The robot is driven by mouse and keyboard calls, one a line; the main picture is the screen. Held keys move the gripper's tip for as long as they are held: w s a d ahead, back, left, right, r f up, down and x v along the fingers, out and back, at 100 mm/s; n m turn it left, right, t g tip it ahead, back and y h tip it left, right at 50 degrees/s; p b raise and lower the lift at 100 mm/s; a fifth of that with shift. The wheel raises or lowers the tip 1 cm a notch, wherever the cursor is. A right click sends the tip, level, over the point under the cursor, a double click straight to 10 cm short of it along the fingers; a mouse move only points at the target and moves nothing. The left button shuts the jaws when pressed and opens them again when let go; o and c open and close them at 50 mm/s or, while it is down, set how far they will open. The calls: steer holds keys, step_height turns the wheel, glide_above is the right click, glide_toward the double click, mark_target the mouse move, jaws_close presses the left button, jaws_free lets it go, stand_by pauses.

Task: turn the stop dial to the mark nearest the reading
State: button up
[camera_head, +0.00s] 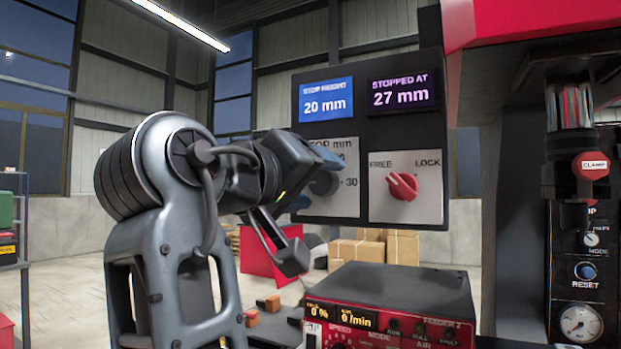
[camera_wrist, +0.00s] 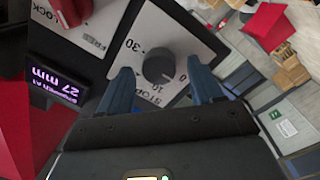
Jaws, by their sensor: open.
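The stop dial (camera_wrist: 158,68) is a dark round knob on a light plate marked "STOP mm" (camera_head: 346,204). It also shows partly behind my gripper in the head view (camera_head: 325,183). A 30 is printed at its right there. A small pale mark shows on the knob's lower right in the wrist view, but its exact setting is too small to tell. The purple display (camera_head: 402,94) reads "STOPPED AT 27 mm". The blue display (camera_head: 326,100) reads "STOP HEIGHT 20 mm". My gripper (camera_wrist: 160,66) is open, its blue fingers on either side of the dial; contact cannot be told.
A red FREE/LOCK knob (camera_head: 402,186) is beside the dial plate, right in the head view. A red feeder control box (camera_head: 390,305) stands below the panel. A red CLAMP button (camera_head: 590,166) and a gauge (camera_head: 581,322) are at far right. Open room lies left of the panel.

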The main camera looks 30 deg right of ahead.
steer(key=c, duration=1.1)
steer(key=shift+o, duration=0.2)
